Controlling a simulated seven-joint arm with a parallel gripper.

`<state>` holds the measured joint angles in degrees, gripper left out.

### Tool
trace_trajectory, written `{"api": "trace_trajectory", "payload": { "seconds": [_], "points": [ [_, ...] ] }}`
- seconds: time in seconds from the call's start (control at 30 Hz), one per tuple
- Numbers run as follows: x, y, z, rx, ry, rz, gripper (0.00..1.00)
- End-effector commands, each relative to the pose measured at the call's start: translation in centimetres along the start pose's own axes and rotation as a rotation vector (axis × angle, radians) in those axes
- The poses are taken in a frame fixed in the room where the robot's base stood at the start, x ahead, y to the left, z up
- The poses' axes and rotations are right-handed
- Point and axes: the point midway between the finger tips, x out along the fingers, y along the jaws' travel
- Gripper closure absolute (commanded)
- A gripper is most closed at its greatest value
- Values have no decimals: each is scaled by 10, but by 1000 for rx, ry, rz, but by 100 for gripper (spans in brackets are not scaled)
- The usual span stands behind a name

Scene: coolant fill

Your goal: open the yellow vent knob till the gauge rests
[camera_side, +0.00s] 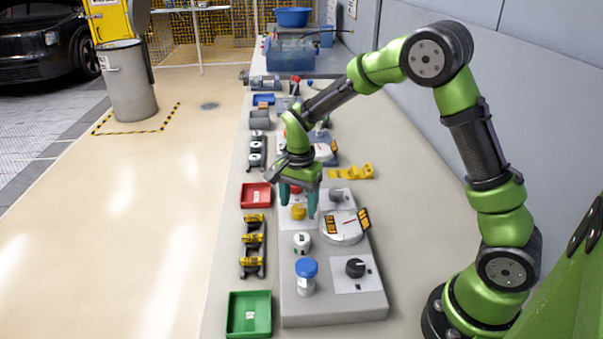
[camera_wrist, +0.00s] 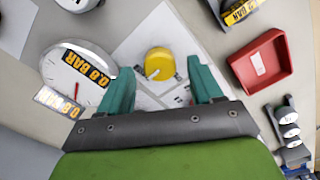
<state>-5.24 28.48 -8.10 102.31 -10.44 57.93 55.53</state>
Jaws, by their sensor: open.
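The yellow vent knob (camera_side: 298,211) sits on a grey panel (camera_side: 330,308), just below my gripper (camera_side: 298,197) in the side view. In the wrist view, the round yellow knob (camera_wrist: 159,63) with a pale pointer mark lies between my two teal fingertips (camera_wrist: 159,72). The jaws are open, with a gap on each side of the knob. I cannot tell how far the tips are above it. The round white gauge (camera_side: 341,228) is right of the knob in the side view. In the wrist view the gauge (camera_wrist: 60,72) shows a red needle and orange BAR labels.
The panel also carries a blue-capped bottle (camera_side: 306,277), a white cap (camera_side: 302,242), a black knob (camera_side: 355,267) and a grey knob (camera_side: 337,195). A red tray (camera_side: 256,196) and a green tray (camera_side: 249,314) lie left of it. A yellow bracket (camera_side: 352,171) lies behind.

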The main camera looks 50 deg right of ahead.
Motion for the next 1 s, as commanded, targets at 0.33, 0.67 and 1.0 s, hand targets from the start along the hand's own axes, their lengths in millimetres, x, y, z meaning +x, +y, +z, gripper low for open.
{"api": "trace_trajectory", "payload": {
  "seconds": [0.33,0.67,1.0],
  "points": [
    [11,0,0,0,0,-1,35],
    [10,0,0,0,0,-1,72],
    [10,0,0,-16,0,-1,91]
  ]
}}
